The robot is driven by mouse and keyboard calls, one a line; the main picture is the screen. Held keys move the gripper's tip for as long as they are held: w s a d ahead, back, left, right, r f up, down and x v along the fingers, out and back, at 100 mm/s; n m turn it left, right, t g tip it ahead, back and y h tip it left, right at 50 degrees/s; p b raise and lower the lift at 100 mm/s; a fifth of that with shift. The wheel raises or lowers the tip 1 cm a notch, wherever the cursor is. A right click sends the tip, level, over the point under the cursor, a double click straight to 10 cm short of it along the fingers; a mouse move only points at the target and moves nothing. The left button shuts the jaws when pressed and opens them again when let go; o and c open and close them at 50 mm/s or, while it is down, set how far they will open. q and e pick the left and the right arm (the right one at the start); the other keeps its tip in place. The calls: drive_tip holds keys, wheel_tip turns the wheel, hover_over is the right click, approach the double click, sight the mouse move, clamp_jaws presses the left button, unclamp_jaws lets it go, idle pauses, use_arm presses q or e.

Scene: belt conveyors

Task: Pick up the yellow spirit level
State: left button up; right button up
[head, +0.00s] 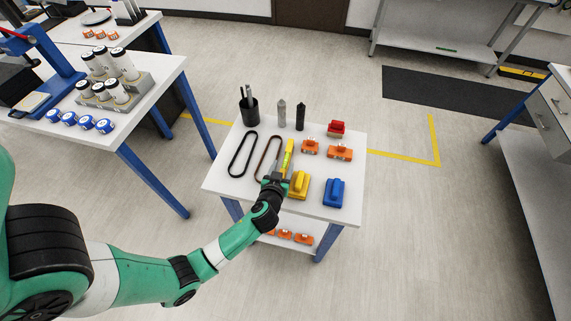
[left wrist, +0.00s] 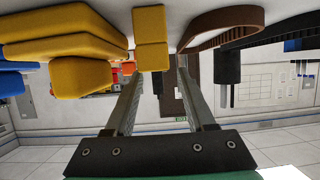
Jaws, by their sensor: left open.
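The yellow spirit level (head: 288,155) lies on the white table (head: 222,182), with its near end close to my left gripper (head: 276,178). In the left wrist view, the near end of the level (left wrist: 150,40) shows in front of the open fingers of my left gripper (left wrist: 158,75), lined up with the gap between them. The fingers look apart from each other with nothing clamped. I cannot tell whether either finger touches the level. My right gripper is not in view.
A yellow block-shaped object (head: 299,186) sits close right of the gripper, with a blue one (head: 335,192) beyond. A brown belt loop (head: 267,158) and a black loop (head: 242,155) lie left. Orange parts (head: 339,153), a red object (head: 336,128) and a black pen cup (head: 249,111) stand farther back.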

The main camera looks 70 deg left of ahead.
sight(285, 160)
use_arm(q)
drive_tip(key=x, duration=0.3)
drive_tip(key=shift+w+a, duration=0.15)
drive_tip(key=shift+w, duration=0.05)
clamp_jaws()
